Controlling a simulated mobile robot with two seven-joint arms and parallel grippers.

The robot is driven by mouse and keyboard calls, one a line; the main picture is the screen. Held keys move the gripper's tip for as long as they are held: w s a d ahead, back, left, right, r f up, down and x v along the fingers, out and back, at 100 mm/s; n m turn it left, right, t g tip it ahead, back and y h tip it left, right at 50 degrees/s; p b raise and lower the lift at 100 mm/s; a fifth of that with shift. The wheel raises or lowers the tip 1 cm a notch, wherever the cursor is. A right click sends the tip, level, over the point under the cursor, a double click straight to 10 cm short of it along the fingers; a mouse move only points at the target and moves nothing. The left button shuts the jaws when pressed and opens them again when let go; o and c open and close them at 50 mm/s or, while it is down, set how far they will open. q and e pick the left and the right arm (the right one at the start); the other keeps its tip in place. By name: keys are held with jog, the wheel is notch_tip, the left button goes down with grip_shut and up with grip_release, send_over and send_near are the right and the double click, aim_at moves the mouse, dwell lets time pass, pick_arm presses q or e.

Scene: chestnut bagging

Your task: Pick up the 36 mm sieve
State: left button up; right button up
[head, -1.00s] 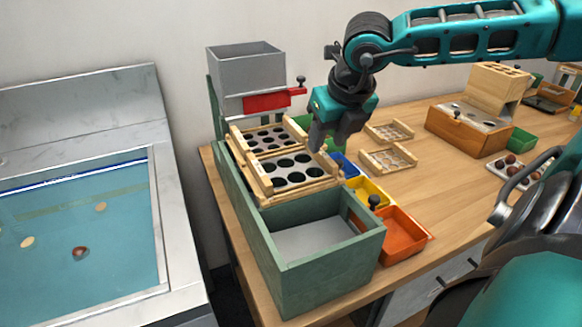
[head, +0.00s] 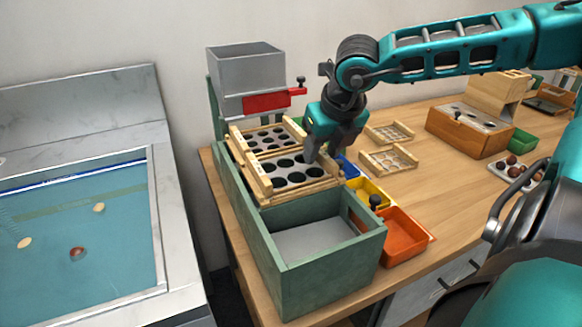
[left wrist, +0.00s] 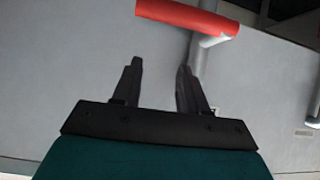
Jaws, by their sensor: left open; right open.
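Two wooden-framed sieves sit on the green sorting box (head: 325,297). The front sieve (head: 266,184) has the larger round holes, and the rear sieve (head: 249,141) has smaller ones. I cannot read any size mark, so I cannot tell for sure which is the 36 mm one. My right gripper (head: 326,160) is open, fingers pointing down, at the right edge of the front sieve. Whether it touches the frame is unclear. My left gripper (left wrist: 160,66) is open and empty in the left wrist view, away from the sieves.
A grey hopper (head: 246,75) with a red slide (head: 266,100) stands behind the sieves. Yellow (head: 377,189) and orange (head: 404,236) bins line the box's right side. Two wooden racks (head: 388,161) lie on the table. A water basin (head: 80,215) is at left. A red bar (left wrist: 187,15) shows in the left wrist view.

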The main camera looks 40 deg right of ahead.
jog(key=shift+f, duration=0.1)
jog(key=shift+c, duration=0.3)
grip_shut()
